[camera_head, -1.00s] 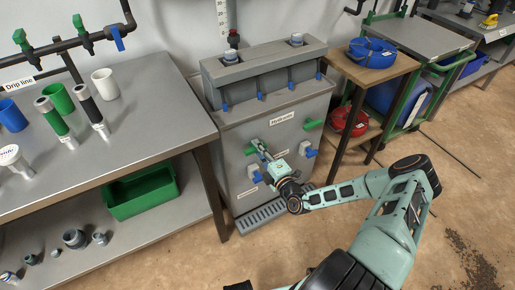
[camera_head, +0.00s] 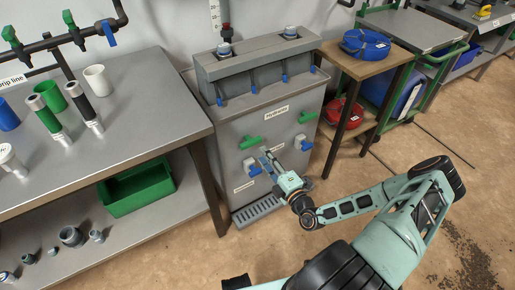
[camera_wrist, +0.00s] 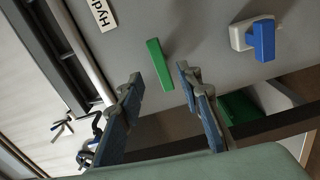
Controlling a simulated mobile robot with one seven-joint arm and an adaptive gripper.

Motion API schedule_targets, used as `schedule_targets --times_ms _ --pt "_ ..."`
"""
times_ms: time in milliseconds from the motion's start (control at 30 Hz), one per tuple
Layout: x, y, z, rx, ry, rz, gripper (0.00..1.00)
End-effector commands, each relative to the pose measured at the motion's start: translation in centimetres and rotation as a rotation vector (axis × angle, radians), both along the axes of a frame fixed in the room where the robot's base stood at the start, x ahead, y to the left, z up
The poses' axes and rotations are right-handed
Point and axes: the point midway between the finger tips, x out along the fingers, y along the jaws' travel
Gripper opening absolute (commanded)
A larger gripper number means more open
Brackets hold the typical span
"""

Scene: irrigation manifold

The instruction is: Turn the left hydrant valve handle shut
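The left hydrant valve handle (camera_head: 249,142) is a green bar on the front of the grey hydrant cabinet (camera_head: 234,120), below the Hydrants label (camera_head: 276,113). It lies roughly crosswise, nearly level. In the wrist view the green handle (camera_wrist: 160,64) shows beyond and between my fingertips, with a gap on either side. My gripper (camera_head: 267,160) is just below and right of the handle, in front of the cabinet. In the wrist view my gripper (camera_wrist: 160,73) is open and empty, its two blue-grey fingers apart. A second green handle (camera_head: 307,117) is at the right.
A blue-handled outlet (camera_head: 251,167) sits below the left handle, close to my gripper; another (camera_head: 303,142) is below the right one. A metal workbench (camera_head: 150,110) stands left, a wooden stand (camera_head: 385,68) right. A drain grate (camera_head: 256,210) lies at the cabinet's foot.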

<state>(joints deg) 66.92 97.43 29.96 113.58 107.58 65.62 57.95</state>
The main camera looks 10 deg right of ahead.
Motion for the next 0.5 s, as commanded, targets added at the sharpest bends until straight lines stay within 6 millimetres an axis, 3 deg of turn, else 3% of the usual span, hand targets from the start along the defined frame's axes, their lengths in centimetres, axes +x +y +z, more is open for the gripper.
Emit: schedule_targets --times_ms 200,500 --pt "-2.6 -0.9 0.0 0.0 0.001 -0.001 0.33" --pt "-3.1 -1.0 0.0 0.0 0.0 0.001 0.33"
